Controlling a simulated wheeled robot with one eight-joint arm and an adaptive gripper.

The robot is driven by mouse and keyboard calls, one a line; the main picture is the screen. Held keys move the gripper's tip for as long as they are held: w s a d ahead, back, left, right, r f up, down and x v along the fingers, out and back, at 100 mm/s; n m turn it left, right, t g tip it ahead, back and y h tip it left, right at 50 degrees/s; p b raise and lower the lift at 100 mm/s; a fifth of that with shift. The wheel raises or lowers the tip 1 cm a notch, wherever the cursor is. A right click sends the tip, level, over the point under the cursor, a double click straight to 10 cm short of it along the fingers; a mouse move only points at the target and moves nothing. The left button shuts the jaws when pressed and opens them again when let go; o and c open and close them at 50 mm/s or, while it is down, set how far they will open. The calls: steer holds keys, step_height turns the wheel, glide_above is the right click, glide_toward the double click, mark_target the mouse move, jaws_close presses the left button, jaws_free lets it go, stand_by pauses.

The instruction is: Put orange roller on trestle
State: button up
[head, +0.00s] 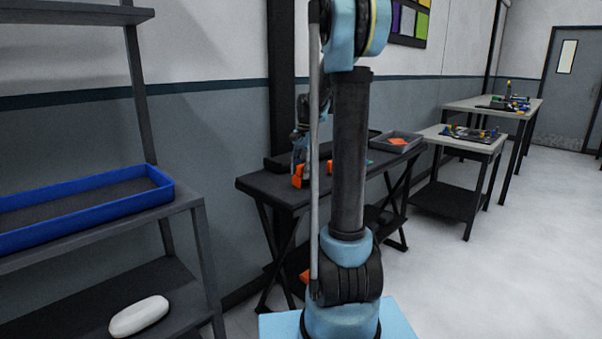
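The trestle (262,186) is a dark table with crossed legs, standing against the wall behind my arm. My gripper (299,160) is small and far off, pointing down over the left part of the trestle top. An orange object (298,181) is right at its fingertips, on or just above the top. It may be the orange roller, but its shape is unclear. I cannot tell whether the fingers are closed on it. Another orange piece (330,167) shows beside my arm, partly hidden. My arm's upright column hides the middle of the trestle.
A grey tray (411,147) with an orange item stands at the trestle's right end. More orange (304,276) shows low under the trestle. A shelf at left holds a blue tray (70,228) and a white object (139,316). Workbenches (430,132) stand right; floor there is clear.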

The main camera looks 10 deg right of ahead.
step_height(320, 180, up, 13)
steer(key=d, duration=0.1)
steer(key=s+f+n+t, duration=0.1)
steer(key=s+f+n, duration=0.2)
steer(key=s+f, duration=0.4)
steer(key=s+f+n+t, duration=0.1)
steer(key=s+f+n, duration=0.3)
steer(key=s, duration=1.2)
steer(key=s+f+n+t+h, duration=0.1)
steer(key=s+f+n, duration=0.3)
steer(key=s+f, duration=0.7)
steer(key=shift+s+a+f, duration=0.15)
steer(key=shift+a+f, duration=0.1)
steer(key=shift+f, duration=0.4)
